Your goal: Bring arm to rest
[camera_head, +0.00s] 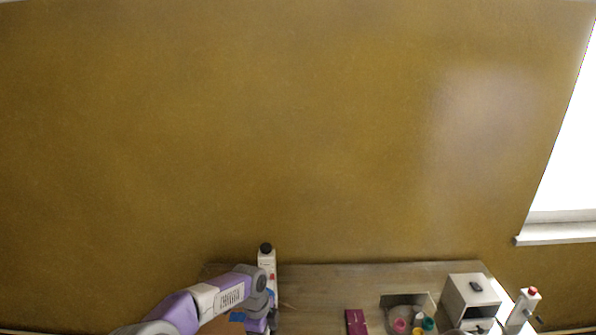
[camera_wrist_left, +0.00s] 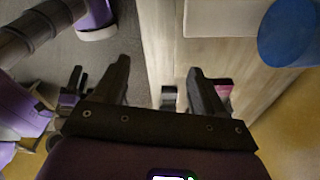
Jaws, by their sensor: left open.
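My left arm comes in from the lower left in the head view, and its wrist end is beside a white bottle with a dark cap (camera_head: 266,256) at the table's left side. My left gripper (camera_wrist_left: 160,88) shows in the left wrist view with its two dark fingers wide apart and nothing between them. It is above the table's edge, with grey floor to the left. Purple and dark parts at the left of the wrist view may belong to my right arm; its jaws cannot be made out.
A blue round thing (camera_wrist_left: 288,32) is near the gripper. The table's back middle is clear.

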